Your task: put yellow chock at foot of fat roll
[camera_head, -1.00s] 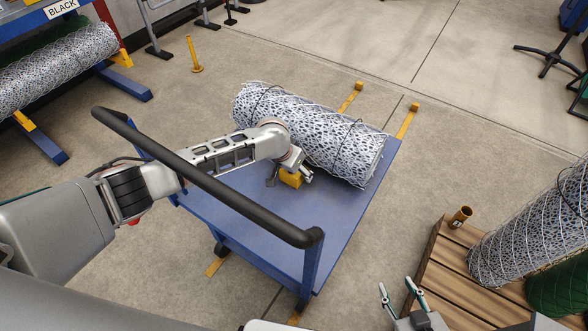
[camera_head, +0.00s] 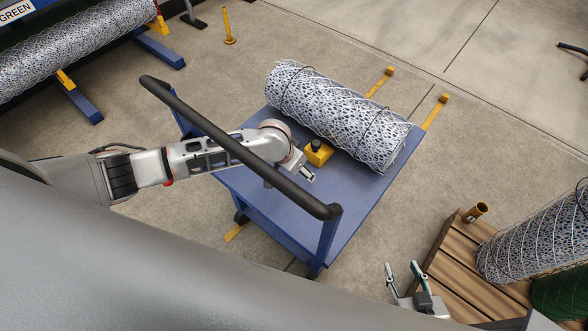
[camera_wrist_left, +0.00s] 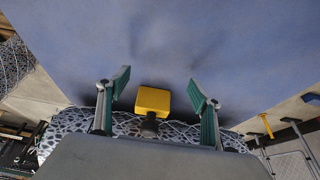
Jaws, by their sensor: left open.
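The yellow chock (camera_head: 319,154) with a dark knob on top sits on the blue cart deck (camera_head: 245,196), close against the near side of the fat wire-mesh roll (camera_head: 340,112). Whether it touches the roll I cannot tell. My left gripper (camera_head: 308,177) is just in front of the chock, partly behind the cart's handle. In the left wrist view my left gripper (camera_wrist_left: 157,90) is open and empty, with the chock (camera_wrist_left: 153,100) beyond and between its fingers. My right gripper (camera_head: 405,268) is open and empty at the lower right, beside the pallet.
The cart's black push handle (camera_head: 235,145) crosses in front of my left arm. A yellow post (camera_head: 228,26) stands on the floor near a rack at upper left.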

